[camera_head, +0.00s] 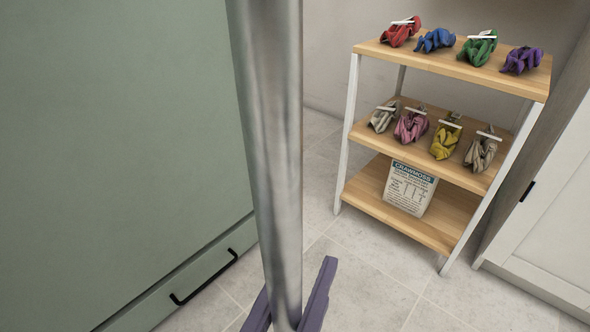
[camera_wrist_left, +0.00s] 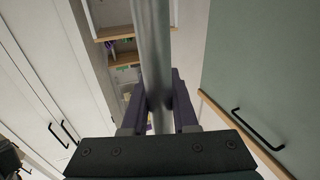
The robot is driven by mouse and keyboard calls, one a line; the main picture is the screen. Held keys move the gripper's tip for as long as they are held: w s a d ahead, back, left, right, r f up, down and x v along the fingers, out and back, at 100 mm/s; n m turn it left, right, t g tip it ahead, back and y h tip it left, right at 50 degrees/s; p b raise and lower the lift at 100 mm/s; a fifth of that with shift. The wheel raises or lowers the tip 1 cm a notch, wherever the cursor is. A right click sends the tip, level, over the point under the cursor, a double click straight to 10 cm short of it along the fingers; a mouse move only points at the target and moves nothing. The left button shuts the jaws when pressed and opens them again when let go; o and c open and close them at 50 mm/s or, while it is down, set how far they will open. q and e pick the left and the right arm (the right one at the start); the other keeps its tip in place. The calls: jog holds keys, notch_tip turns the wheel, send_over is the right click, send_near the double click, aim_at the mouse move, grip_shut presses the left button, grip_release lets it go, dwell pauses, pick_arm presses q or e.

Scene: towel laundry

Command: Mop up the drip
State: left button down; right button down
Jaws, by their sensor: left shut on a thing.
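My left gripper (camera_head: 291,306) shows at the bottom of the head view, its purple fingers on either side of a thick grey metal pole (camera_head: 268,130). In the left wrist view the gripper (camera_wrist_left: 158,102) is shut on the same pole (camera_wrist_left: 152,45), which runs up out of the picture. The pole looks like a mop handle, but no mop head shows in either view. No drip can be made out on the visible floor. My right gripper is not in view.
A wooden shelf unit (camera_head: 451,69) with white legs holds several coloured cloth bundles and a printed sign (camera_head: 409,188). A green cabinet (camera_head: 120,130) with a black-handled drawer stands close at left. A white cabinet (camera_head: 550,215) stands at right.

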pick_arm(q)
jog(key=shift+s+d, duration=1.4)
jog(key=shift+d, duration=0.4)
jog(key=w+a+p, duration=0.2)
jog(key=w+a, duration=0.6)
jog(key=a, duration=0.3)
jog(key=shift+r+m+t, duration=0.25)
jog(key=shift+m+t, duration=0.05)
jog(key=shift+m, duration=0.1)
jog(key=shift+a+r, duration=0.1)
jog(key=shift+r, duration=0.05)
notch_tip(320, 180, up, 7)
jog(key=p, duration=0.7)
